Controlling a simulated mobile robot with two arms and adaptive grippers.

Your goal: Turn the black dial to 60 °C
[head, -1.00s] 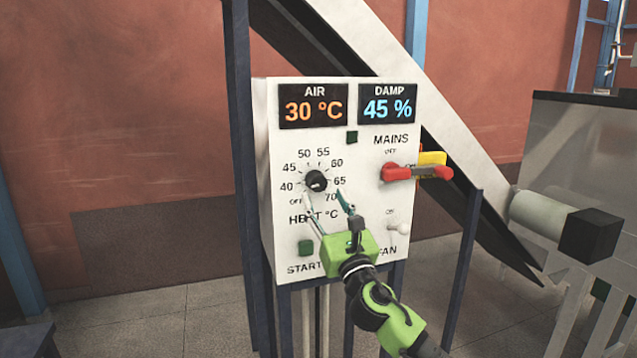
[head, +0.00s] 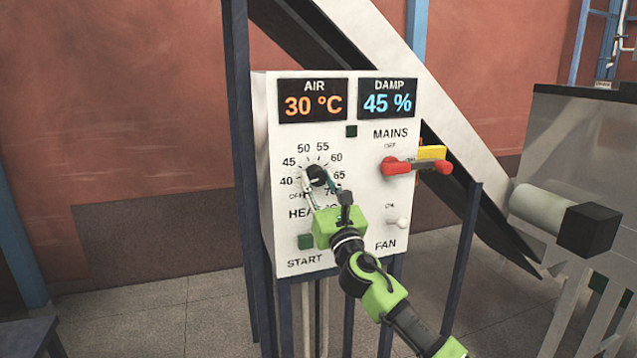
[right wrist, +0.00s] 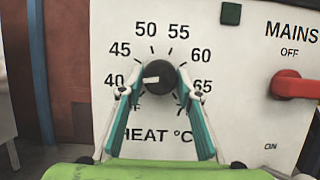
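The black dial (head: 317,176) sits on the white control panel, inside a ring of numbers from 40 to 70 with OFF at lower left. In the right wrist view the dial (right wrist: 161,78) has its white pointer turned left, roughly toward 40. My right gripper (right wrist: 160,80) is open, its two fingers on either side of the dial; I cannot tell whether they touch it. In the head view the right gripper (head: 322,187) covers part of the HEAT label and the lower numbers. The AIR display (head: 313,101) reads 30 °C. My left gripper is not in view.
The red MAINS handle (head: 416,167) sticks out right of the dial. Below it is the white FAN switch (head: 402,223). The DAMP display (head: 388,99) reads 45 %. A dark post (head: 241,150) stands left of the panel.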

